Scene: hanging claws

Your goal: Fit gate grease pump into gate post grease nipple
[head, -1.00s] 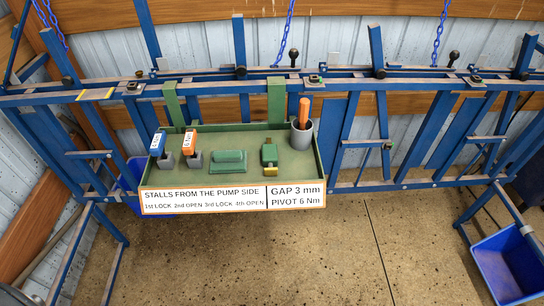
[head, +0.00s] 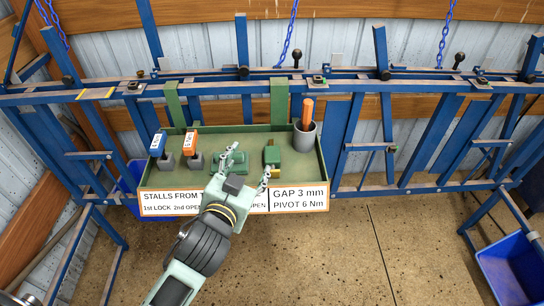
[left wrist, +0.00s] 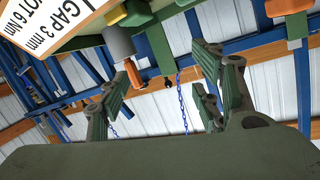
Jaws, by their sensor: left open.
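A green tray (head: 315,178) hangs on the blue rail. In it stand a green block with a brass-coloured foot (head: 272,154), a low green block (head: 232,162) partly behind my fingers, and a grey cup (head: 303,137) with an orange handle (head: 307,112). I cannot tell for sure which is the grease pump, nor make out the grease nipple. My left gripper (head: 246,164) is open and empty over the tray's front edge, its fingers around no object. The left wrist view shows its spread fingers (left wrist: 163,92), the cup (left wrist: 118,42) and the handle (left wrist: 133,73). My right gripper is out of view.
Blue-labelled (head: 157,145) and orange-labelled (head: 191,146) pieces stand at the tray's left. A sign (head: 297,199) covers its front, partly hidden by my arm. Blue gate bars (head: 430,140) fill the right. A blue bin (head: 510,265) is at lower right. The concrete floor (head: 345,260) is clear.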

